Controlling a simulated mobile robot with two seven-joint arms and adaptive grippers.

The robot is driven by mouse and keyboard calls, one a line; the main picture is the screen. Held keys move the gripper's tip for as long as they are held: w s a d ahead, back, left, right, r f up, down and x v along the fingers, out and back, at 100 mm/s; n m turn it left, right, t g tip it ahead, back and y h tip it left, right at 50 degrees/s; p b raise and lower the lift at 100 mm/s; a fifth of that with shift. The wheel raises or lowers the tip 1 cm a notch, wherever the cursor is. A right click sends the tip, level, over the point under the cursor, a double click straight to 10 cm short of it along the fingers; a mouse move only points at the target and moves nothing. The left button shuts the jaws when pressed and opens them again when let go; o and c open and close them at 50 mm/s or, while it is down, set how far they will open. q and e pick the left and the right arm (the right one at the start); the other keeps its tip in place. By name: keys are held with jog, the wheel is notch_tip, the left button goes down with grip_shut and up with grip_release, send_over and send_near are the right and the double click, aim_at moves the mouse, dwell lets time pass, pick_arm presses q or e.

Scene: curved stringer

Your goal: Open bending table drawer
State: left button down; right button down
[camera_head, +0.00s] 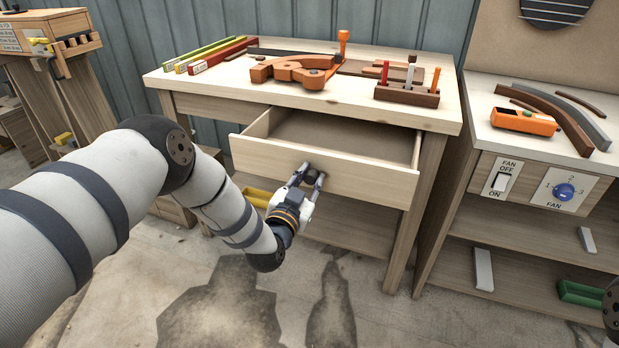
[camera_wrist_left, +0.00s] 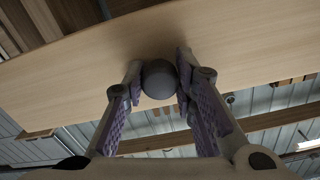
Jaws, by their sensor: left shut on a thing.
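The bending table (camera_head: 440,117) stands in the middle of the head view. Its wooden drawer (camera_head: 350,178) is pulled partly out, and its inside looks empty. My left gripper (camera_head: 311,179) is at the drawer front, shut on the round dark drawer knob (camera_head: 312,177). In the left wrist view the knob (camera_wrist_left: 159,79) sits between the two fingers of my left gripper (camera_wrist_left: 160,85), with the drawer front (camera_wrist_left: 240,45) behind it. My right gripper is not in view; only a dark round part shows at the right edge of the head view.
On the tabletop are an orange bending tool (camera_head: 293,72), a tool block (camera_head: 406,95) and several coloured bars (camera_head: 222,52). A second bench (camera_head: 480,135) with a fan switch and dial stands close on the right. The floor in front is clear.

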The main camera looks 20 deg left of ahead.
pick_arm(q)
jog(key=shift+s, duration=0.15)
jog(key=c, duration=1.3)
grip_release()
jog(key=s, duration=1.2)
jog(key=shift+a, duration=0.2)
jog(key=shift+w, duration=0.1)
